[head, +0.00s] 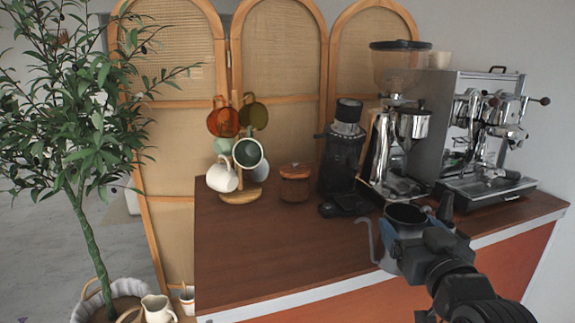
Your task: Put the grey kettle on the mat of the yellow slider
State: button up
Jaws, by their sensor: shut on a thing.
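The grey kettle (406,213) is at the right front of the cart, with its open round top facing up and its thin curved spout to the left. My gripper (412,245) is shut on the kettle from the front right and hides much of its body. The kettle appears upright, by the counter's front edge; I cannot tell how high it is above the counter. No yellow slider or mat shows in this view.
The brown counter (265,245) is clear at the left and middle front. Behind stand a mug tree (240,192) with several mugs, a lidded wooden jar (295,183), a black grinder (343,160), a larger grinder (402,130) and an espresso machine (485,135). A potted tree (85,215) stands left.

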jog(key=s+f, duration=0.4)
jog(key=f, duration=0.7)
jog(key=s+f, duration=0.5)
jog(key=f, duration=0.6)
jog(key=s+f+h, duration=0.1)
jog(key=s+f, duration=0.4)
jog(key=f, duration=0.6)
jog(key=shift+f+m, duration=0.2)
jog(key=shift+m, duration=0.1)
